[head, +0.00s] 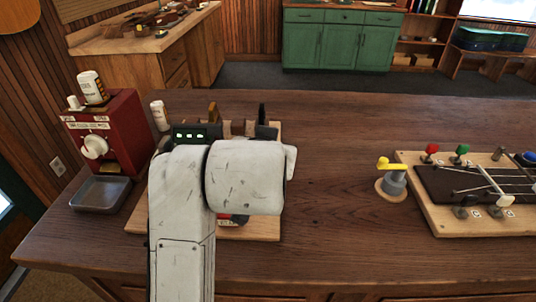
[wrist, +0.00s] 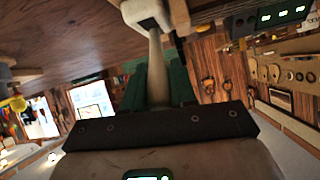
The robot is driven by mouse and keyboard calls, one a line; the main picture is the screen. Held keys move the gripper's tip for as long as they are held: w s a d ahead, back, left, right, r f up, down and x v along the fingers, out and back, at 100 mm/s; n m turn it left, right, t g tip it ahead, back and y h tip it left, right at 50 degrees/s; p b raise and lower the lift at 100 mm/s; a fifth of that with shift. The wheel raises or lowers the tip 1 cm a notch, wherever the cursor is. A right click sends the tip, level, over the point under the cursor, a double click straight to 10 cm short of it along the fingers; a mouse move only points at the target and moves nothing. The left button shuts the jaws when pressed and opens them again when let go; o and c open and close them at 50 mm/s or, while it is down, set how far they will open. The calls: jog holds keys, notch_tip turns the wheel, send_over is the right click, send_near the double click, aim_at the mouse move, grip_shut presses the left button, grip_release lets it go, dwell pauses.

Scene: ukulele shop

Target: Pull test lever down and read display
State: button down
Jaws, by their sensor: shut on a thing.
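The display (head: 190,134) is a dark box with lit green digits, just above my arm in the head view. It also shows at the top right of the wrist view (wrist: 283,15); the digits are too small to read surely. In the wrist view, the pale shaft of the test lever (wrist: 155,48) runs from a whitish block down between my gripper's dark green fingers. My gripper (wrist: 158,85) is shut on this lever. In the head view my white arm hides the gripper, the lever and much of the wooden test board (head: 262,228).
A red machine (head: 118,125) with a grey tray (head: 99,194) stands left of the board. At right, a wooden board (head: 440,222) carries strings and coloured knobs, beside a yellow-handled grey post (head: 393,178). The wooden counter (head: 335,150) is clear between the boards.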

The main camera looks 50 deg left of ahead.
jog(key=shift+s+d+f+y+b, duration=0.1)
jog(key=shift+s+f+y+b, duration=0.05)
jog(key=shift+y+b, duration=0.15)
dwell(0.4)
jog(key=c, duration=1)
grip_release()
jog(key=shift+o, duration=0.2)
jog(key=v, duration=1)
jog(key=shift+s+d, duration=0.25)
jog(key=shift+s, duration=0.05)
